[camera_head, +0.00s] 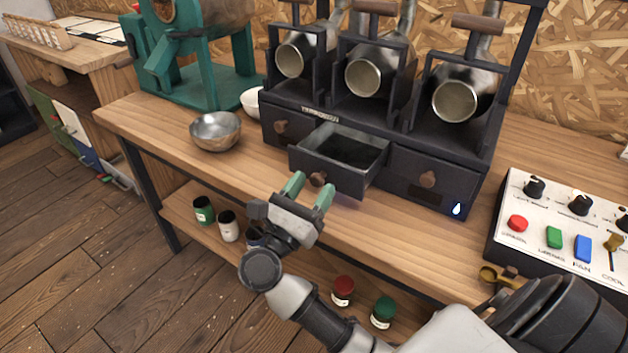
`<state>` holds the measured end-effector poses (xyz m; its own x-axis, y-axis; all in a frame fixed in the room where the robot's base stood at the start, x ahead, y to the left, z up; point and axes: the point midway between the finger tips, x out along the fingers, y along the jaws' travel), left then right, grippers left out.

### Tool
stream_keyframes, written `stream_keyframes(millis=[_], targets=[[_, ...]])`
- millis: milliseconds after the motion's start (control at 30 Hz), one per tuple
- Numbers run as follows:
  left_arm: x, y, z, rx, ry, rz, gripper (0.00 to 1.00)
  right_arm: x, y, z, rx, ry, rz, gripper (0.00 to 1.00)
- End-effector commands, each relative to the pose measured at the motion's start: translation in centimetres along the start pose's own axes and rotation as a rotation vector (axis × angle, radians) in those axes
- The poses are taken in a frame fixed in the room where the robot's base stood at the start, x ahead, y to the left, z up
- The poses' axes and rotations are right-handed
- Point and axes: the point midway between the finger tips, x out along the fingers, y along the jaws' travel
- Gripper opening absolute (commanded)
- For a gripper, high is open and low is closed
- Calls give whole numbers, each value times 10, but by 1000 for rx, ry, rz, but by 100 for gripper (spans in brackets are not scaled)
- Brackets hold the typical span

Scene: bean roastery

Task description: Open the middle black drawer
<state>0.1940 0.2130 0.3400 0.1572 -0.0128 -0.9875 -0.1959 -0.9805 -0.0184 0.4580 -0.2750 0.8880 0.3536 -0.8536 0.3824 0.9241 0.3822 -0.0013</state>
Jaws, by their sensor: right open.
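The middle black drawer (338,161) is pulled out of the black roaster stand (385,131), and its dark inside shows from above. Its round brown knob (318,180) is on the front face. My right gripper (309,186) has green fingertips and is open. Its fingers are on either side of the knob in the picture; I cannot tell whether they touch it. The left drawer (283,127) and the right drawer (428,181) of the stand are shut. My left gripper is not in view.
A metal bowl (215,131) stands on the wooden bench left of the drawers. A teal machine (200,60) is behind it. A control panel (560,232) with buttons and knobs is at the right. Several small jars, one green (203,211), stand on the lower shelf.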

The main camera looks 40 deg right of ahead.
Motion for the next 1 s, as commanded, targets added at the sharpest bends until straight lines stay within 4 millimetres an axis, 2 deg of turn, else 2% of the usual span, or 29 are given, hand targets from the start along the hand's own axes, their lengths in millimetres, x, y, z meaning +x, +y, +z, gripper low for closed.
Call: stream_keyframes(millis=[133, 400, 467, 767, 1000], targets=[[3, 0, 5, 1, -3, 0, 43, 10, 0, 1, 0, -1, 0, 54], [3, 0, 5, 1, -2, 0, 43, 11, 0, 0, 0, 0, 0, 54], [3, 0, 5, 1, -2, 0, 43, 10, 0, 0, 0, 0, 0, 47], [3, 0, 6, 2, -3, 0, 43, 10, 0, 0, 0, 0, 0, 1], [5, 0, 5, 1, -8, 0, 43, 8, 0, -1, 1, 1, 0, 0]])
